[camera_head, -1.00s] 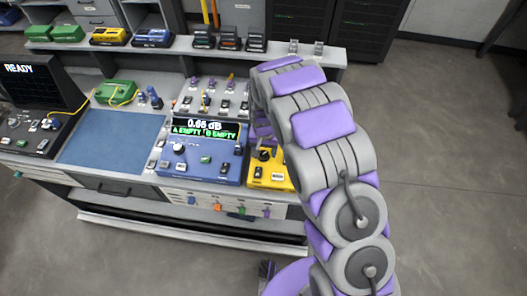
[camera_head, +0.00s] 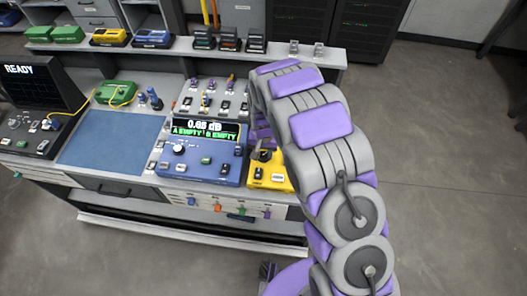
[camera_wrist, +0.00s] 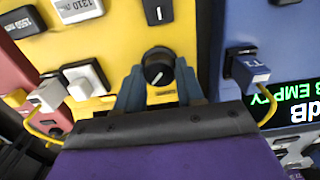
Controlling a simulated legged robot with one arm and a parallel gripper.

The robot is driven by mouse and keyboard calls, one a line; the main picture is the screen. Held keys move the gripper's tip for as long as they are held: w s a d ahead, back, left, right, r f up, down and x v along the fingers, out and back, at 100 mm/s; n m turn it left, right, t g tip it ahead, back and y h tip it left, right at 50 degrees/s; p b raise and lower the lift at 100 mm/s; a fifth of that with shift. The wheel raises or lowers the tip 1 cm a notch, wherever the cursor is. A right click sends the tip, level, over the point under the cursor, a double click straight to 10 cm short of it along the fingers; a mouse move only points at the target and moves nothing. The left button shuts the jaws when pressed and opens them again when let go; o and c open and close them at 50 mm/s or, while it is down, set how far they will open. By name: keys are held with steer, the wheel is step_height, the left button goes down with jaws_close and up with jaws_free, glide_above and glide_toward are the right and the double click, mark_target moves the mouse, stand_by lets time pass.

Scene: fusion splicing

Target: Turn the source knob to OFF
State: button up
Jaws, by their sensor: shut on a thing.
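The source knob (camera_wrist: 158,69) is a round black knob with a white pointer line, on the yellow source box (camera_wrist: 120,40). In the wrist view it sits between the two fingers of my gripper (camera_wrist: 159,82), which is shut on it. The pointer line slants in the wrist view. A small label below the knob is too blurred to read. In the head view the yellow box (camera_head: 270,179) stands on the bench to the right of the blue meter, partly behind my arm, and my gripper is mostly hidden there.
The blue meter (camera_head: 205,172) reads about 0.65 dB with A EMPTY and B EMPTY. In the wrist view a blue plug (camera_wrist: 249,69) with a yellow cable is in the blue box. A white plug (camera_wrist: 87,78) is left of the knob. A blue mat (camera_head: 112,140) lies clear.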

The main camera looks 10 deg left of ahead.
steer(key=shift+n, duration=0.4)
steer(key=n+p, duration=0.2)
steer(key=n, duration=0.1)
steer(key=shift+r+n, duration=0.1)
steer(key=shift+n, duration=0.3)
steer(key=n+p, duration=0.2)
steer(key=n, duration=0.2)
steer(key=shift+a+n, duration=0.1)
steer(key=shift+n, duration=0.2)
steer(key=n, duration=0.4)
steer(key=shift+p, duration=0.35)
steer(key=n, duration=0.4)
steer(key=shift+n, duration=0.3)
steer(key=shift+w, duration=0.1)
steer(key=o, duration=1)
steer(key=shift+o, duration=0.2)
